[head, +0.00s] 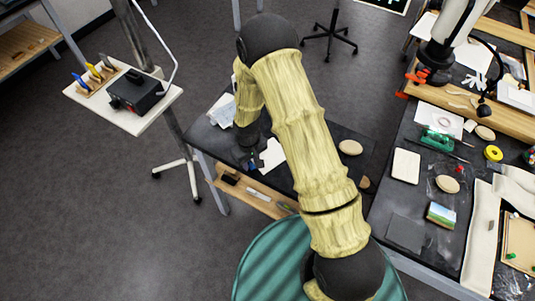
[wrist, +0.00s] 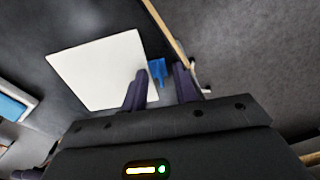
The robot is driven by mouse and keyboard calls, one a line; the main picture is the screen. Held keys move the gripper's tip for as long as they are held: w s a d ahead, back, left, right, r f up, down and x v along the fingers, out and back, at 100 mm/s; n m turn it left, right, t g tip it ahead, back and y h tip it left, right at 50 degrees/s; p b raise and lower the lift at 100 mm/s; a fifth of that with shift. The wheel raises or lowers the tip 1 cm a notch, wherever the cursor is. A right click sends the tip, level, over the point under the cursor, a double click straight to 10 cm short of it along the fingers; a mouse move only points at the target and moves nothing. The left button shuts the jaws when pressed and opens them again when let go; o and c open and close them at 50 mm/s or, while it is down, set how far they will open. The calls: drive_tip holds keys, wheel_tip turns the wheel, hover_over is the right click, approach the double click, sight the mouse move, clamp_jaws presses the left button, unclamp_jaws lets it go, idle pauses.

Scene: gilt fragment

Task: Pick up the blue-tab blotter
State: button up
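The blotter (head: 272,154) is a white, flat, four-sided piece on the dark table below my arm. In the wrist view the blotter (wrist: 98,68) lies ahead and to the left, with a blue tab (wrist: 157,69) on its right edge. My gripper (wrist: 160,72) is open, its two dark fingers apart, and the tab shows between the fingertips. I cannot tell how far above the tab they are. In the head view my gripper (head: 248,160) is small and dark beside the blotter's left side, partly hidden by my arm.
A blue-and-white sheet (head: 223,110) lies at the table's back left. A tan oval piece (head: 350,147) lies at the right. A wooden shelf (head: 240,188) with small items is below the table. A white stand (head: 123,96) holds a black box; a cluttered bench (head: 405,232) stands at right.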

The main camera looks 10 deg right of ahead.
idle(0.5)
clamp_jaws()
drive_tip(key=shift+r, duration=0.1)
wheel_tip(320, 180, up, 10)
drive_tip(key=b, duration=0.2)
idle(0.4)
idle(0.5)
